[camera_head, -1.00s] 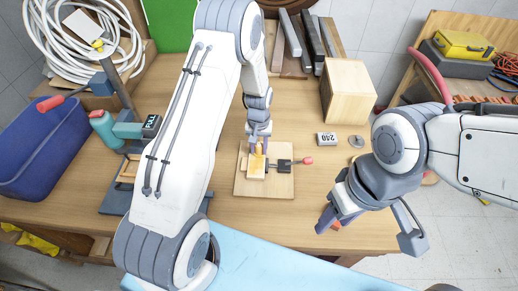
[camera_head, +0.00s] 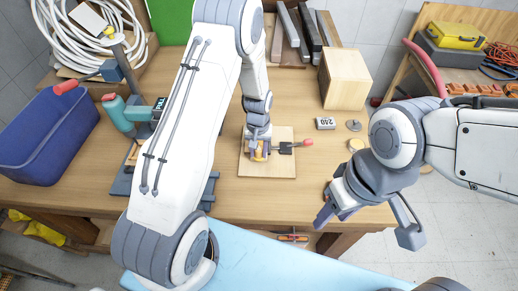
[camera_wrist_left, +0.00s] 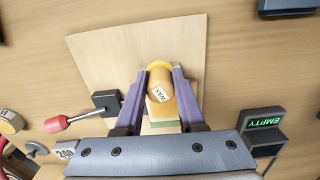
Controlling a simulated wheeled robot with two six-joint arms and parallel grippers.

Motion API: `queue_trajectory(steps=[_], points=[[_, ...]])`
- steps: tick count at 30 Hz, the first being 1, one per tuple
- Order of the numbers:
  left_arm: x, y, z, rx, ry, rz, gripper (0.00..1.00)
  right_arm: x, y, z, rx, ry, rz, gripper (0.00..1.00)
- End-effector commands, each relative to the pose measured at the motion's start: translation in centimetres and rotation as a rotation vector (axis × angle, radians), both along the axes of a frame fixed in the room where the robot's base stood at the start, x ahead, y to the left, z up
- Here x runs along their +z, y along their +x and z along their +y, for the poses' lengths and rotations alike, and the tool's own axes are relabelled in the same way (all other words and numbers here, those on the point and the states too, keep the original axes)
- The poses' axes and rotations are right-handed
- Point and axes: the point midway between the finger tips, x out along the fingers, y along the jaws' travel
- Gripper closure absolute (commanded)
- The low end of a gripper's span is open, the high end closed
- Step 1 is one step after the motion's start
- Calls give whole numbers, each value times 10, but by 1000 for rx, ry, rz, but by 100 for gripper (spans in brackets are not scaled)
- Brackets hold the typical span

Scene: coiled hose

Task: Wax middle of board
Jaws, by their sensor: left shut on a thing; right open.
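My left gripper (camera_head: 258,154) is shut on a tan cylinder marked WAX (camera_wrist_left: 160,92), seen between its purple fingers in the left wrist view. It is low over a small light wooden board, which is mostly hidden by the gripper and wax; part of it shows in the left wrist view (camera_wrist_left: 152,113). I cannot tell whether the wax touches the board. The board lies on a square plywood base (camera_head: 283,169) with a red-handled clamp (camera_head: 286,146) at its right. My right gripper (camera_head: 336,204) is open and empty, off to the right near the table's front edge.
A block marked 240 (camera_head: 326,123), a metal disc (camera_head: 353,125) and a wooden box (camera_head: 345,80) stand right of the base.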

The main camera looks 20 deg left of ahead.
Motion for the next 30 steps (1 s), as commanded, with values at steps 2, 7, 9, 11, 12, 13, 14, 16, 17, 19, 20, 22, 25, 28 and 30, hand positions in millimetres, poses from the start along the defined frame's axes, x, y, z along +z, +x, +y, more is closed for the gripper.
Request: queue_trajectory(steps=[2, 7, 9, 11, 12, 13, 14, 16, 17, 19, 20, 22, 25, 28, 30], points=[[4, -1, -2, -1, 0, -1, 100, 4, 0, 0, 0, 0, 0, 50], [28, 1, -8, -9, 0, -1, 100, 17, 0, 0, 2, 0, 0, 50], [35, 1, -10, -12, 0, -1, 100, 22, 0, 0, 3, 0, 0, 50], [40, 1, -11, -13, 0, -1, 100, 26, 0, 0, 3, 0, 0, 50], [44, 1, -11, -14, 0, -1, 100, 28, 0, 0, 3, 0, 0, 50], [46, 1, -11, -14, 0, -1, 100, 30, 0, 0, 3, 0, 0, 50], [49, 1, -11, -13, 0, -1, 100, 32, 0, 0, 3, 0, 0, 50], [56, 1, -10, -13, 0, -1, 100, 37, 0, 0, 2, 0, 0, 50], [58, 1, -10, -13, 0, -1, 100, 39, 0, 0, 2, 0, 0, 50], [65, 1, -10, -13, 0, -1, 100, 43, 0, 0, 2, 0, 0, 50], [67, 1, -10, -13, 0, -1, 100, 45, 0, 0, 1, 0, 0, 50], [73, 1, -10, -12, 0, -1, 100, 49, 0, 0, 1, 0, 0, 50], [79, 1, -10, -12, 0, -1, 100, 53, 0, 0, 0, 0, 0, 50], [81, 1, -9, -11, 0, -1, 100, 54, 0, 0, 0, 0, 0, 50], [81, 1, -9, -11, 0, -1, 100, 54, 0, 0, 0, 0, 0, 50]])
